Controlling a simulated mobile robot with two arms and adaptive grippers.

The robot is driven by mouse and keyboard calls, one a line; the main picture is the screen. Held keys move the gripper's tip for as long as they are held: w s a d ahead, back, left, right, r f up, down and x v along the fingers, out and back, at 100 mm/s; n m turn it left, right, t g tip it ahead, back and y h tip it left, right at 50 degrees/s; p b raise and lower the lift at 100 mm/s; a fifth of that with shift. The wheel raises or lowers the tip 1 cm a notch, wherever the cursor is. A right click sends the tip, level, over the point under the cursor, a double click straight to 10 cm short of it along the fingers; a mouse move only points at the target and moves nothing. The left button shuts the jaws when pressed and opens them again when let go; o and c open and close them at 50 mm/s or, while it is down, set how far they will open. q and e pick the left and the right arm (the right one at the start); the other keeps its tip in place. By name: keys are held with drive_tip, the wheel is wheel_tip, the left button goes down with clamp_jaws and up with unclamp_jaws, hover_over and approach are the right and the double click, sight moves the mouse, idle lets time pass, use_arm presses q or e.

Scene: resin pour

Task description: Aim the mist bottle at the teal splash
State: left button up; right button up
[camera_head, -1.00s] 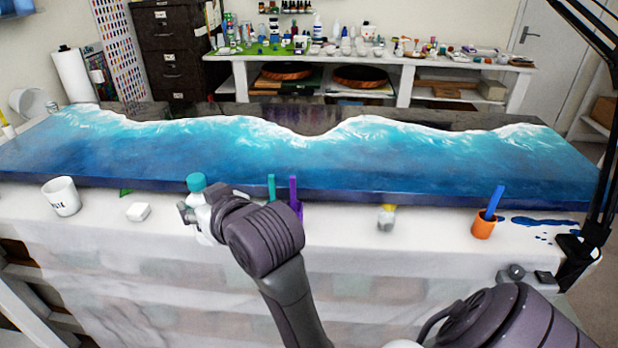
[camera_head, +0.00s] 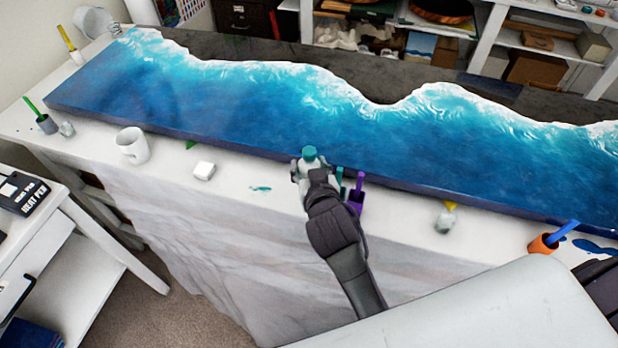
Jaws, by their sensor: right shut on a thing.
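The teal splash (camera_head: 260,188) is a small smear on the white table cover, between a white block and my right gripper. My right gripper (camera_head: 307,178) is at the front edge of the blue resin slab. It is shut on a bottle with a teal cap (camera_head: 310,153), which I take for the mist bottle. The bottle looks about upright, right of the splash and apart from it. The gripper hides most of its body, and I cannot tell which way its nozzle points. My left gripper is out of view.
The wave-patterned resin slab (camera_head: 230,113) fills the table behind. A mug (camera_head: 132,146) and white block (camera_head: 204,171) stand left. A blue splash (camera_head: 592,246) lies far right.

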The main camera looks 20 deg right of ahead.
drive_tip(key=shift+f, duration=0.85)
wheel_tip(320, 180, down, 3)
drive_tip(key=shift+w+r, duration=0.15)
drive_tip(key=shift+r, duration=0.05)
drive_tip(key=shift+f, duration=0.3)
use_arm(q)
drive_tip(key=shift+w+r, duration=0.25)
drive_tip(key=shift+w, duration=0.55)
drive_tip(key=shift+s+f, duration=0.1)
use_arm(e)
drive_tip(key=shift+f, duration=0.15)
drive_tip(key=o, duration=1.1)
drive_tip(key=shift+f, duration=0.1)
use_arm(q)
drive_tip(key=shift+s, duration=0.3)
